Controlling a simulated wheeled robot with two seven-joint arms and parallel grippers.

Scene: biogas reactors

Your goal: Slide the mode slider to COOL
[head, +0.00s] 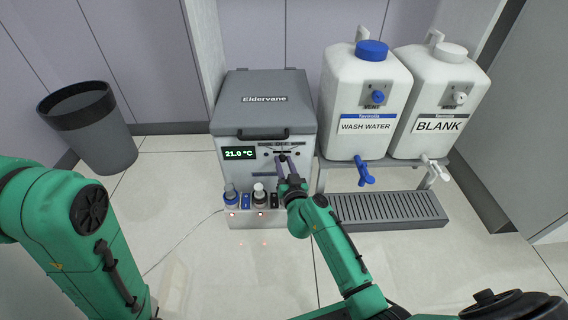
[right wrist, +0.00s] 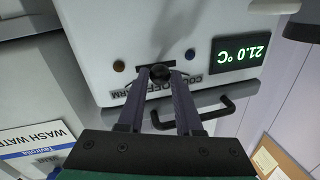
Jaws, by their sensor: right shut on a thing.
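The grey-and-white Eldervane unit (head: 265,110) stands at the back. Its mode slider's black knob (right wrist: 159,72) is on the front panel. The right wrist view shows the panel upside down, with COOL, OFF and WARM lettered from right to left. The knob sits by OFF, in the middle. A blue dot (right wrist: 190,54) is on the COOL side and a brown-orange dot (right wrist: 119,65) on the WARM side. My right gripper (head: 283,162) is shut on the knob, its two fingertips (right wrist: 159,76) on either side. My left gripper is outside the views; only its arm shows.
The green display (head: 238,153) reads 21.0 °C. The lid handle (head: 264,135) juts out above the panel. Small bottles (head: 231,195) stand below it. White WASH WATER (head: 365,95) and BLANK (head: 440,95) tanks stand right, over a grey drain grate (head: 390,208). A bin (head: 92,130) stands left.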

